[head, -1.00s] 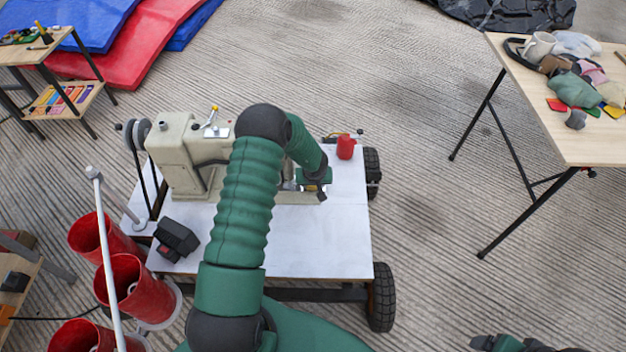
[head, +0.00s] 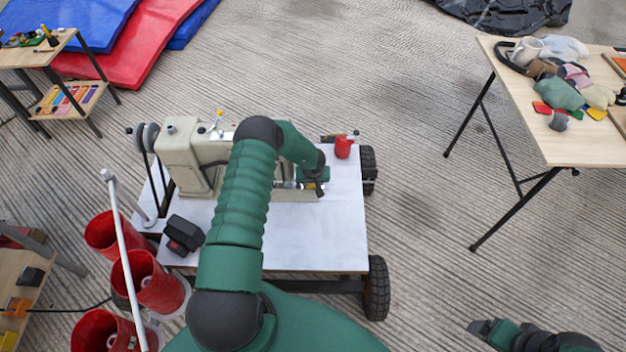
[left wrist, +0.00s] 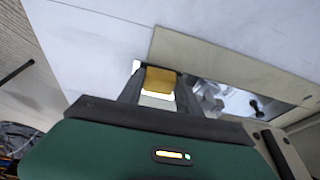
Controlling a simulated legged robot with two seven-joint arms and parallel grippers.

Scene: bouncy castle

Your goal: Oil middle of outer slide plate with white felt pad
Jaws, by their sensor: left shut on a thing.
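The beige sewing machine (head: 187,150) stands on the white top of a wheeled cart. My left gripper (head: 318,184) is low at the right end of its bed, and my own arm hides part of the machine. In the left wrist view, the left gripper (left wrist: 158,88) is shut on a small pad (left wrist: 160,79), yellowish above and white below. A shiny metal plate (left wrist: 228,97) set in the beige bed lies just beyond and to the right of the fingers. Whether the pad touches it, I cannot tell. My right gripper (head: 482,327) is at the lower right, away from the cart.
A red container (head: 343,148) stands on the cart behind my left gripper. A dark boxy object (head: 184,234) lies at the cart's front left, near red buckets (head: 150,283). A cluttered table (head: 530,105) stands at right. Open floor lies between.

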